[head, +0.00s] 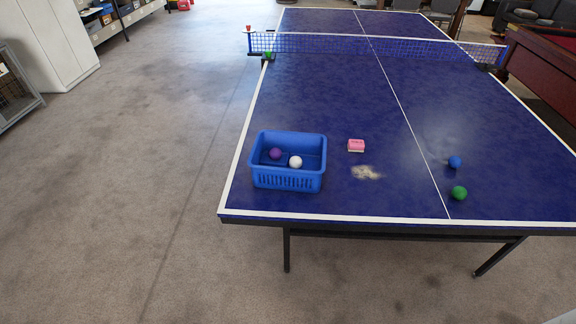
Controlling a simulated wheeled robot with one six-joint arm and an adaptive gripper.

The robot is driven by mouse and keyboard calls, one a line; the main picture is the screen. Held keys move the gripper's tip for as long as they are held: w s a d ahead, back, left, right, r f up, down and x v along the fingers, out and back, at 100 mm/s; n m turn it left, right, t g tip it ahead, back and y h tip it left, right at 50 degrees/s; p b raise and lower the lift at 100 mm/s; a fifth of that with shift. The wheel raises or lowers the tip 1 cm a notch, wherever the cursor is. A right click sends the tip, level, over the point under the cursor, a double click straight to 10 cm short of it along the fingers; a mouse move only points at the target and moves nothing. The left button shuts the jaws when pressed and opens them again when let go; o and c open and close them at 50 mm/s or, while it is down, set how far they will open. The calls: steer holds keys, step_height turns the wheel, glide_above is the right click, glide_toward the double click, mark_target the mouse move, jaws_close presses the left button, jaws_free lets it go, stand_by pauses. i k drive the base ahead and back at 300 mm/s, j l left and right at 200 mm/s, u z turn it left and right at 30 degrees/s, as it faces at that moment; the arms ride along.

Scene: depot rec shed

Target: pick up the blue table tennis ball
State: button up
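The blue table tennis ball (454,161) lies on the blue table tennis table (330,100), right of the white centre line in the head view. A green ball (459,193) lies just nearer to me than the blue ball, apart from it. My gripper does not show in the head view.
A blue basket (288,181) holding a purple ball (275,154) and a white ball (295,162) stands at the table's near left. The net (400,47) crosses the table. Carpet (130,180) at left is clear.

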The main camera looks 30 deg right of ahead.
mark_target(455, 162)
steer(key=i+l+z, duration=0.25)
steer(key=k+z, duration=0.1)
steer(key=z, duration=0.35)
steer(key=k+j+z, duration=0.1)
steer(key=z, duration=0.3)
steer(key=k+z, duration=0.1)
steer(key=z, duration=0.35)
steer(key=i+j+u, duration=0.15)
steer(key=j, duration=0.2)
steer(key=i+j+u, duration=0.15)
steer(key=j, duration=0.2)
steer(key=l+z, duration=0.3)
steer(key=j+u, duration=0.35)
steer(key=i+l, duration=0.1)
steer(key=l, duration=0.2)
